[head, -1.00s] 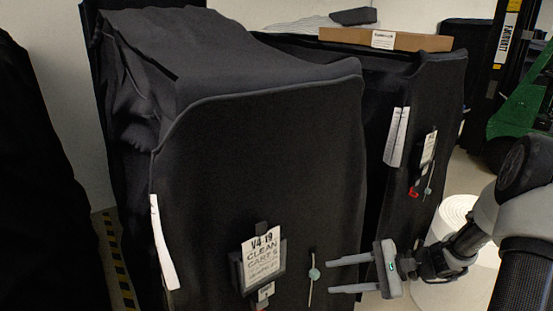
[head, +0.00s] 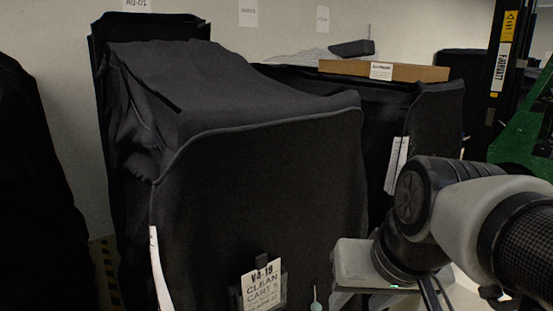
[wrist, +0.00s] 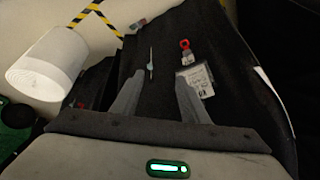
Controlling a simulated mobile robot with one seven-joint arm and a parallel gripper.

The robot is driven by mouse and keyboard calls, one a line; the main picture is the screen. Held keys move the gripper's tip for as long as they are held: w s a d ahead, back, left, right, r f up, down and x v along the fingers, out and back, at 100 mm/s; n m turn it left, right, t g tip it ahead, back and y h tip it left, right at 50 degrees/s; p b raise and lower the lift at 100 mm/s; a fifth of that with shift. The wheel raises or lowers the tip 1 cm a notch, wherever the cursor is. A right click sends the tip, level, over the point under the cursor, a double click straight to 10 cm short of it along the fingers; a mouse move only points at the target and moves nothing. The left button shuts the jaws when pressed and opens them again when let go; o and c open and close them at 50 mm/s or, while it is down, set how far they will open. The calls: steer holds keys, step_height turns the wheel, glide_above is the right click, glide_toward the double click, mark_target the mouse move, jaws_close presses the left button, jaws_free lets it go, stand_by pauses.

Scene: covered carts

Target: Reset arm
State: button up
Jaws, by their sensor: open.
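My gripper (wrist: 158,88) is open in the wrist view, with its two grey fingers spread and nothing between them. The nearer covered cart's dark front lies beyond the fingers, with a pull cord (wrist: 150,62) and a tag (wrist: 198,78) on it. In the head view my gripper's pale body (head: 358,262) is at the lower right, in front of the nearer cart's right edge; its fingers cannot be made out there. The black-covered nearer cart (head: 270,165) fills the middle, with a white sign (head: 262,287) low on its front.
A second covered cart (head: 436,115) stands behind to the right, with a cardboard box (head: 425,72) on top. Green equipment (head: 525,128) is at far right. Another dark shape (head: 30,190) is at the left.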

step_height(320, 180, up, 12)
steer(key=s+d+p, duration=0.2)
steer(key=p, duration=1.1)
steer(key=shift+r+n+t+h, duration=0.25)
steer(key=shift+n+t+h, duration=0.05)
steer(key=shift+h, duration=0.1)
steer(key=shift+s, duration=0.1)
